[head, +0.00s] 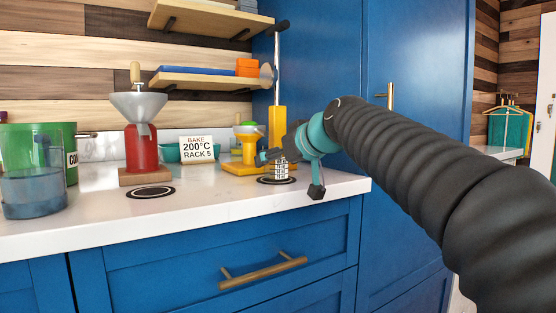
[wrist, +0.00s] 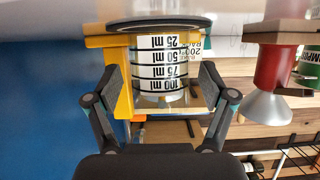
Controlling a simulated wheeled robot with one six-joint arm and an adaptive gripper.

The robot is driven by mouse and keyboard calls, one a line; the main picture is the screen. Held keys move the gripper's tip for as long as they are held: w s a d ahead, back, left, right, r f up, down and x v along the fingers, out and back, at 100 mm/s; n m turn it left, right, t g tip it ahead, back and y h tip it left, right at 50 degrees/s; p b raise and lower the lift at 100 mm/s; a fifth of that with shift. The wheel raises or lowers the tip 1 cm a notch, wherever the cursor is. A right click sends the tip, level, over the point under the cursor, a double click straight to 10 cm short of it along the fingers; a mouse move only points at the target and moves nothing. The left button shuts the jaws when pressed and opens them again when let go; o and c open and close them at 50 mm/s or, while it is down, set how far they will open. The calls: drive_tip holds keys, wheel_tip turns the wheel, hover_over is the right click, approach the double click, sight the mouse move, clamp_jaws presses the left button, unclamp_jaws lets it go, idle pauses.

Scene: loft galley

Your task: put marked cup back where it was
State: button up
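The marked cup (head: 281,171) is a small clear cup with black-and-white volume bands. It stands at the ring mark (head: 276,180) in front of the yellow dispenser. The wrist view shows it upside down, with the cup (wrist: 166,71) reading 25 to 100 ml and the dark ring (wrist: 160,23) at its base. My gripper (wrist: 164,85) has one finger on each side of the cup. The fingers are spread, with a gap visible at the left one; contact on the right is unclear. In the head view my gripper (head: 290,160) partly covers the cup.
A second ring mark (head: 150,192) lies empty before the red funnel device (head: 139,145). The yellow dispenser (head: 246,150) stands close behind the cup. A sign (head: 197,149), a blue-tinted clear container (head: 33,185) and a green pot (head: 72,150) stand further left. The counter front is clear.

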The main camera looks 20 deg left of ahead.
drive_tip(key=shift+r+p, duration=0.25)
drive_tip(key=shift+p, duration=0.05)
drive_tip(key=v, duration=1.2)
drive_tip(key=shift+b, duration=0.35)
drive_tip(key=shift+w+d+f, duration=0.1)
drive_tip(key=s+d+f+m+g+h, duration=0.1)
drive_tip(key=s+d+f+m+h, duration=0.2)
drive_tip(key=s+d+f, duration=0.4)
drive_tip(key=s+d+f+m+g+h, duration=0.1)
drive_tip(key=s+d+f+m+h, duration=0.2)
drive_tip(key=s+d+f, duration=0.5)
drive_tip(key=s+d+f+m+g+h, duration=0.1)
drive_tip(key=s+d+f+m+h, duration=0.2)
drive_tip(key=f, duration=2.2)
drive_tip(key=s+d+h, duration=0.1)
drive_tip(key=s+d, duration=0.4)
drive_tip(key=d, duration=0.5)
drive_tip(key=shift+m, duration=0.4)
